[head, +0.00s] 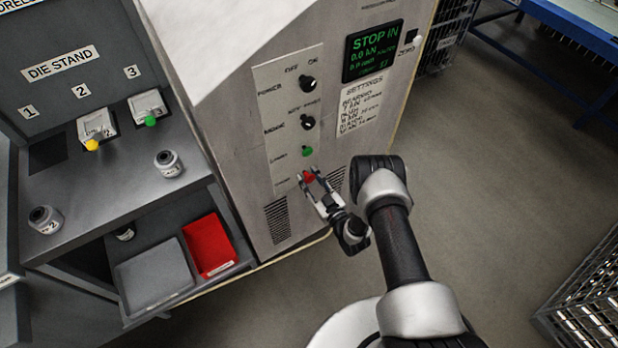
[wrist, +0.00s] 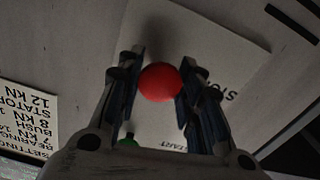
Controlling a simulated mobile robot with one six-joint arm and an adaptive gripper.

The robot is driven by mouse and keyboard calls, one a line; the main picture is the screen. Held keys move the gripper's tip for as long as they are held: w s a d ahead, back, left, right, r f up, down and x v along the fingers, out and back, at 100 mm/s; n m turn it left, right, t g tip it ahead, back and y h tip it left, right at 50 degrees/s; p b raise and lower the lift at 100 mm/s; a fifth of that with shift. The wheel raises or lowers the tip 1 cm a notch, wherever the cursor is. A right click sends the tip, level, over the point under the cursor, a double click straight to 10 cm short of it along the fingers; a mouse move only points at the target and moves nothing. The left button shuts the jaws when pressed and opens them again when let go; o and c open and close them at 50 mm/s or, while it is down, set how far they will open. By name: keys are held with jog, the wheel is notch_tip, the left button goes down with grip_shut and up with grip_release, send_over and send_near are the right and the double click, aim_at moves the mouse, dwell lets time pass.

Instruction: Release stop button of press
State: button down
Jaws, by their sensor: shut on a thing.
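The red stop button (head: 308,177) sits at the bottom of the press's control panel (head: 286,110). It also shows in the wrist view as a red knob (wrist: 160,82) on the panel. My gripper (head: 311,180) is at the button, with one finger on each side of it. In the wrist view, my gripper (wrist: 161,80) is shut on the button, its fingers close against its sides. The press display (head: 372,52) shows "STOP IN" in green. The panel's lower lettering is partly hidden by the fingers.
The green start button (head: 307,152) is just above the stop button, with two black knobs higher up. The die stand (head: 65,65), with a red tray (head: 209,246) below, is left. A wire crate (head: 590,300) stands right.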

jog(key=shift+s+d, duration=0.3)
jog(key=shift+s, duration=0.1)
jog(key=c, duration=1.1)
grip_release()
jog(key=v, duration=1.2)
